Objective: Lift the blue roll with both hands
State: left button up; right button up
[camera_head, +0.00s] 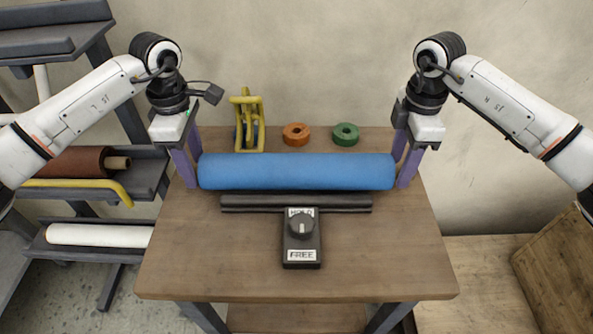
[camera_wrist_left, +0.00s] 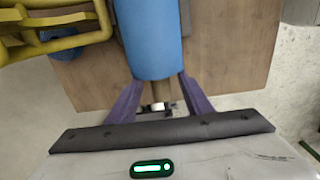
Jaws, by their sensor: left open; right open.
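The blue roll (camera_head: 296,171) lies level across the wooden table; its left end also shows in the left wrist view (camera_wrist_left: 152,45). My left gripper (camera_head: 190,172) is at the roll's left end. In the left wrist view its purple fingers are spread, one on each side of the narrow core (camera_wrist_left: 155,92) sticking out of the roll, with gaps beside the core. My right gripper (camera_head: 405,172) is open at the roll's right end, its fingers pointing down. The right core end is hidden, so I cannot tell whether those fingers touch it.
A dark bar (camera_head: 296,203) and a knob box (camera_head: 301,240) marked HOLD and FREE stand in front of the roll. Behind it are a yellow tool (camera_head: 247,120), an orange ring (camera_head: 296,134) and a green ring (camera_head: 345,134). A rack (camera_head: 140,170) with rolls stands left.

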pick_arm(q)
jog(key=shift+f, duration=1.35)
pick_arm(e)
jog(key=shift+f, duration=1.35)
pick_arm(q)
jog(key=shift+c, duration=0.3)
pick_arm(e)
jog(key=shift+c, duration=0.3)
pick_arm(q)
grip_shut()
pick_arm(e)
grip_shut()
pick_arm(q)
jog(key=shift+w+r, duration=0.1)
jog(key=shift+r, duration=0.2)
pick_arm(e)
jog(key=shift+w+r, duration=0.15)
jog(key=shift+r, duration=0.1)
